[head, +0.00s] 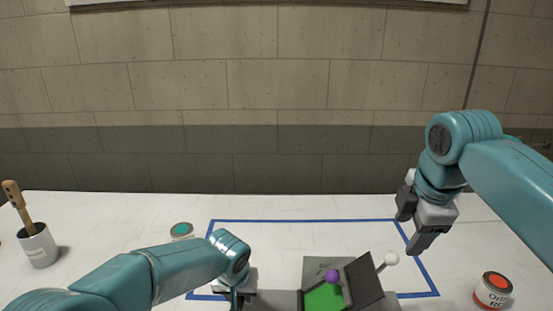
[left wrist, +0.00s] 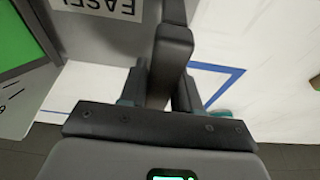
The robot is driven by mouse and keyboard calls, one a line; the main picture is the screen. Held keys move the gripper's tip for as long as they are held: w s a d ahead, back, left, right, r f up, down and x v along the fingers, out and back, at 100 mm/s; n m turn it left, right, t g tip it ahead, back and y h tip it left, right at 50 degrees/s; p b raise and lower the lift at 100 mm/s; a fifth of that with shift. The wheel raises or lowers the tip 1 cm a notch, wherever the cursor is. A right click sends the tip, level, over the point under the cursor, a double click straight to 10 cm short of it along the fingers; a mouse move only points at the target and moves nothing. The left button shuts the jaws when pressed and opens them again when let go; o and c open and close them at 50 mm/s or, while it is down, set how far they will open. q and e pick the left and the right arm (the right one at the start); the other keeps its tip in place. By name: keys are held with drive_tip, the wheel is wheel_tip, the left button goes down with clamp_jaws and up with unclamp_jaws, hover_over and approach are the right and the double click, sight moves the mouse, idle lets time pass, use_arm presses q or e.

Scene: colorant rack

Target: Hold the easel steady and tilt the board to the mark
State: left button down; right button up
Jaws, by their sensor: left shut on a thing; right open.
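The easel (head: 280,299) is a grey stand at the bottom middle of the head view, partly cut off by the frame. It carries a dark tilted board (head: 364,281), a green panel (head: 325,297), a purple ball (head: 331,276) and a white knob (head: 391,258) on a short rod. My left gripper (head: 238,298) is at the easel's left side. In the left wrist view its fingers are shut on a dark bar (left wrist: 174,55) beside the easel's label (left wrist: 105,7). My right gripper (head: 413,224) is open and empty, above and right of the white knob.
Blue tape (head: 300,221) outlines an area on the white table around the easel. A teal-topped can (head: 181,231) stands behind my left arm. A cup with a wooden-handled tool (head: 39,247) is at far left, an orange-topped can (head: 493,290) at right.

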use_arm(q)
drive_tip(key=c, duration=0.7)
unclamp_jaws()
drive_tip(key=shift+r, duration=0.1)
